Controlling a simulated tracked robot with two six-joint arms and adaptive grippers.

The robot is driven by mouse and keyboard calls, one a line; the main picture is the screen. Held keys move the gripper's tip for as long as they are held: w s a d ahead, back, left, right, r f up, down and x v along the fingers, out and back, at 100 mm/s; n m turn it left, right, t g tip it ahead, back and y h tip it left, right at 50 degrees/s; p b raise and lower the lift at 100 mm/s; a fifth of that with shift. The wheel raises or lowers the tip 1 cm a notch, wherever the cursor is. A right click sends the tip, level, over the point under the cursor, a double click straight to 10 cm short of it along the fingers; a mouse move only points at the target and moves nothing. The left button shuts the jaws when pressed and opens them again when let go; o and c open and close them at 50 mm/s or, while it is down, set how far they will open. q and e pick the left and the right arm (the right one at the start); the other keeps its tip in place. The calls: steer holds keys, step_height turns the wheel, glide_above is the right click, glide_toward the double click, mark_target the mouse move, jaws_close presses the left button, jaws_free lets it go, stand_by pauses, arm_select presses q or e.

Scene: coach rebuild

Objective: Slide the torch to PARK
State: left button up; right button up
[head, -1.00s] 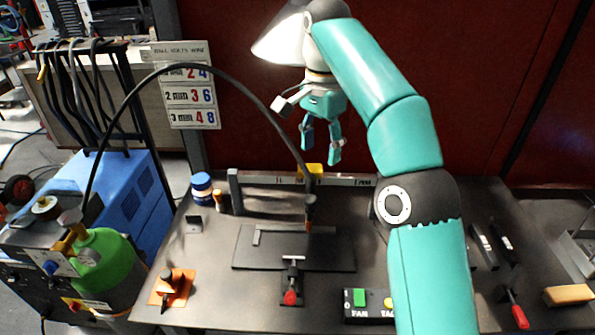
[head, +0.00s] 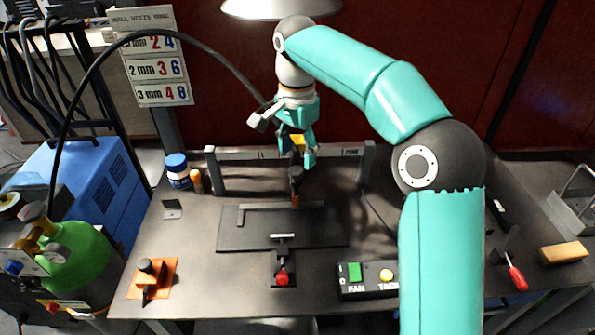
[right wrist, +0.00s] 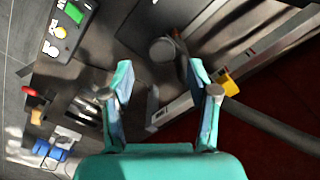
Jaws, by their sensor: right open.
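The torch (head: 296,183), dark with an orange tip, hangs from a yellow carriage block (head: 298,142) near the middle of the rail (head: 240,154). A dark hose runs to it from the left. The PARK label (head: 351,152) is at the rail's right end. My right gripper (head: 298,157) is open at rail height, its fingers overlapping the yellow block in the head view. In the right wrist view the yellow block (right wrist: 229,84) shows just outside the right-hand finger of the open gripper (right wrist: 160,75). My left gripper is not in view.
A dark plate (head: 270,238) with a metal strip lies below the rail. A red-knobbed clamp (head: 282,276) and the FAN/TACK switch box (head: 368,280) stand in front. A blue-capped jar (head: 177,170) is left of the rail. A rail post (head: 367,166) stands at the right end.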

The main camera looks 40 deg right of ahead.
mark_target(297, 170)
steer(key=f, duration=0.3)
steer(key=shift+w+f, duration=0.1)
steer(key=shift+w, duration=0.1)
steer(key=shift+s+f, duration=0.1)
steer(key=shift+f, duration=0.55)
jaws_close()
